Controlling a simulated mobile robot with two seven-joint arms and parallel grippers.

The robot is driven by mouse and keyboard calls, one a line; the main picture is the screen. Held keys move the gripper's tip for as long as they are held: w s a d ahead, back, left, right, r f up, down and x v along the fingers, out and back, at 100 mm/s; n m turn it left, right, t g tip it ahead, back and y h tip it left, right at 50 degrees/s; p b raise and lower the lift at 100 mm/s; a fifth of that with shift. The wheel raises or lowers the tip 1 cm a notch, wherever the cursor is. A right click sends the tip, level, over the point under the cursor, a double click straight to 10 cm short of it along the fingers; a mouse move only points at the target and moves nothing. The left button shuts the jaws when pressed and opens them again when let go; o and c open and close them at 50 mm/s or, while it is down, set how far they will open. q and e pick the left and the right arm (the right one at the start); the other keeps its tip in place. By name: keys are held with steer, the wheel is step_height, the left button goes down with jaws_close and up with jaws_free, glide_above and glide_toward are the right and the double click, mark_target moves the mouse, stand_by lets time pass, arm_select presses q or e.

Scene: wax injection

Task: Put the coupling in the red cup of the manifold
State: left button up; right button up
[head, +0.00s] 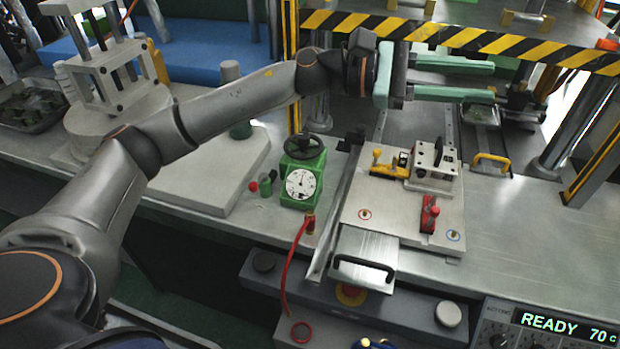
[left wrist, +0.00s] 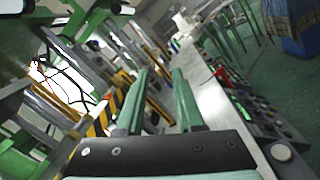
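A red hose (head: 291,262) rises from the dark front unit to a brass-and-red end piece (head: 310,222), which looks like the coupling, beside the green gauge unit. A red ring (head: 302,331), possibly the red cup, shows on the dark front unit near the hose's lower end; I cannot tell for sure. My left gripper (head: 492,80) reaches in from the left, high over the back of the bench, far from the hose end. Its two green fingers are apart with nothing between them; they also show in the left wrist view (left wrist: 158,75). My right gripper is not in view.
The green gauge unit (head: 303,175) with a black handwheel stands left of a metal fixture plate (head: 385,222). The plate carries yellow and red clamps. A yellow-black striped press edge (head: 480,42) is close to my left gripper. A display (head: 560,325) reads READY 70 C.

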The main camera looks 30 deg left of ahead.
arm_select(q)
steer(key=s+f+m+g+y, duration=0.45)
steer(key=f+m, duration=0.35)
steer(key=f, duration=0.2)
steer(key=m+g+y, duration=0.1)
steer(key=m+y, duration=0.6)
steer(key=y, duration=0.7)
glide_above(310, 212)
step_height(310, 212, down, 13)
step_height(310, 212, down, 6)
steer(key=shift+f, duration=0.25)
steer(key=shift+f+p, duration=0.75)
steer(key=shift+f, duration=1.9)
steer(key=shift+n, duration=0.3)
jaws_close()
